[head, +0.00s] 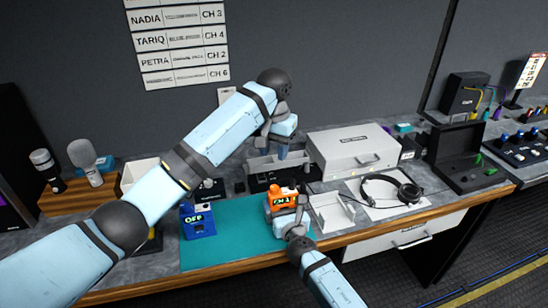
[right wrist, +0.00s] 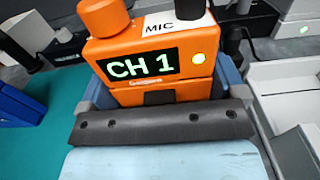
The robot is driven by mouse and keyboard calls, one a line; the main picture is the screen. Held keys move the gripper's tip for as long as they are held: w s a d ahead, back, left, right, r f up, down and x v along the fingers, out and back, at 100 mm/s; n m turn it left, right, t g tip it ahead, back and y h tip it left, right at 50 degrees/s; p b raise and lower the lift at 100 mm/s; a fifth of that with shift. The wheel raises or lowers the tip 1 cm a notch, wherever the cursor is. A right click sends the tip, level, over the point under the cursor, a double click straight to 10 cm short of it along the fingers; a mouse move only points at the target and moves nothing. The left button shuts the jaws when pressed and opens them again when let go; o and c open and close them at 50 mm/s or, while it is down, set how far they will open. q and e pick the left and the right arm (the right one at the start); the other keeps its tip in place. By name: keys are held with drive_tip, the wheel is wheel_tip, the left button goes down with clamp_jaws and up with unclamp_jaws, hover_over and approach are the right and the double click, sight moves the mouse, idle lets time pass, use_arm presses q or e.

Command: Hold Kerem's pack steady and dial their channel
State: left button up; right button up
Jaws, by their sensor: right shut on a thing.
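The orange pack (head: 283,197) stands upright on the teal mat (head: 240,242). In the right wrist view the orange pack (right wrist: 150,60) shows "CH 1" in green, a lit green dot, a "MIC" label and an orange knob (right wrist: 103,18) at its top left. My right gripper (head: 287,214) is shut on this pack, with fingers at its sides. My left gripper (head: 283,148) is raised behind and above the pack, apart from it; its fingertips are too small to judge. A blue pack (head: 198,220) reading "OFF" stands at the mat's left. The wall list (head: 180,45) pairs names with channels; Kerem's name is not readable.
A white open tray (head: 333,212) is right of the orange pack, with a headset (head: 385,188) beyond. A grey case (head: 352,150) and a dark bin (head: 270,178) stand behind. Microphones (head: 85,163) stand at the left. The mat between the packs is clear.

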drive_tip(key=o, duration=0.8)
drive_tip(key=shift+c, duration=0.2)
